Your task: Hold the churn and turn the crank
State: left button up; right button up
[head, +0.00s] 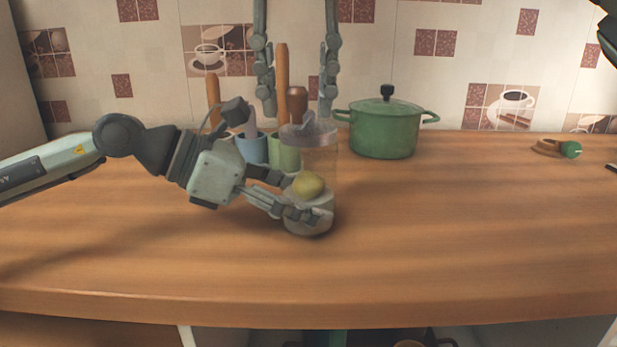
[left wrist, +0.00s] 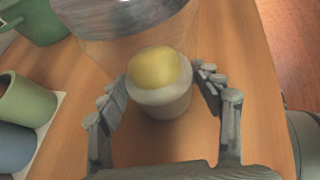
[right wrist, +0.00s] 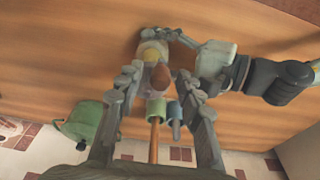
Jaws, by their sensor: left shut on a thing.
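The churn is a clear jar with a grey lid (head: 308,131), a pale base and a yellow lump inside; it stands upright on the counter. My left gripper (head: 304,203) is shut around its lower part from the left. In the left wrist view, the fingers (left wrist: 165,88) flank the churn's pale base (left wrist: 160,102). The brown crank knob (head: 297,101) rises above the lid. My right gripper (head: 298,108) hangs from above, open, with its fingers on either side of the knob. The right wrist view shows the knob (right wrist: 160,77) between these fingers, apart from both.
A green lidded pot (head: 383,132) stands to the right behind the churn. A small green-and-wood item (head: 571,149) lies far right.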

jog(key=shift+w+v, duration=0.25)
jog(key=shift+v, duration=0.9)
jog(key=shift+w+v, duration=0.2)
jog(key=shift+v, duration=0.95)
jog(key=shift+w+v, duration=0.25)
jog(key=shift+v, duration=0.85)
jog(key=shift+r, duration=0.15)
pick_arm(q)
jog(key=o, duration=0.9)
jog(key=shift+o, duration=0.2)
